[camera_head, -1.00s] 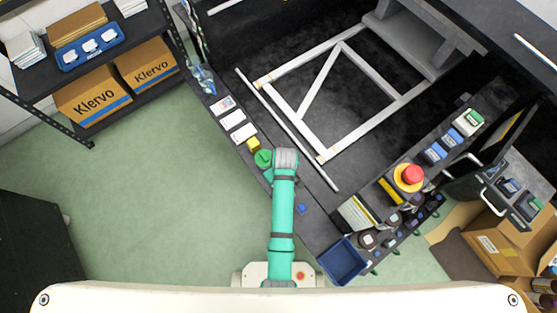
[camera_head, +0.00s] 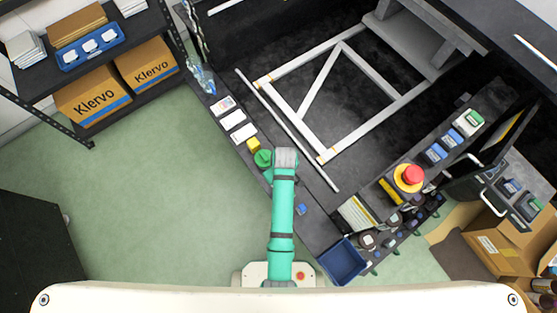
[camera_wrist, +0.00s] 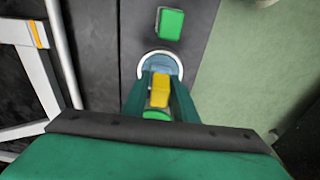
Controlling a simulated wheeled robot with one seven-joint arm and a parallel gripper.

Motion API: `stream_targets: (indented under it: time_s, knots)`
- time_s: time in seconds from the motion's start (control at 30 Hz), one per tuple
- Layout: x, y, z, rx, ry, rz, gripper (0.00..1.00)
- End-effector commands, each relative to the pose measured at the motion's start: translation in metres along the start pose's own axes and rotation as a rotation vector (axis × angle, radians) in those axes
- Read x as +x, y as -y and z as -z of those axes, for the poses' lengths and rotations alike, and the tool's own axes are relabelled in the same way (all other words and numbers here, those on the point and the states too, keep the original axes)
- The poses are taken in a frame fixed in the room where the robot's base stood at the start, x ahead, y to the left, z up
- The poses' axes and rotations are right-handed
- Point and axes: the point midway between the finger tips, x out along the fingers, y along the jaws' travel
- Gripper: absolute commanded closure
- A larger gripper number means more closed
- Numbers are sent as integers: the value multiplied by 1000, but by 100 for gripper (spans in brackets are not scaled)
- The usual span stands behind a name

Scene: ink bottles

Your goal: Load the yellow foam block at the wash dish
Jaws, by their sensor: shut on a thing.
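In the wrist view, my gripper (camera_wrist: 160,82) points down with its teal fingers closed on the yellow foam block (camera_wrist: 160,90). The wash dish (camera_wrist: 144,61), blue inside with a pale rim, lies on the dark ledge beneath the fingertips. The block overlaps the dish in this view; I cannot tell whether it touches it.
A green block (camera_wrist: 170,24) lies beyond the dish in the wrist view. White cards (camera_head: 232,120) lie along the ledge. A blue bin (camera_head: 342,260) and a red stop button (camera_head: 412,174) are further right. Open floor lies left.

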Motion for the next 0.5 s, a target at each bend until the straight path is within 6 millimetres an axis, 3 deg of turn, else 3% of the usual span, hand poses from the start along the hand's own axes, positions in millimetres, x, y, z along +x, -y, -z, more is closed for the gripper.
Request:
stream_targets:
  time_s: [0.5]
  knots:
    - [-37,-1,5,1,-3,-3,97]
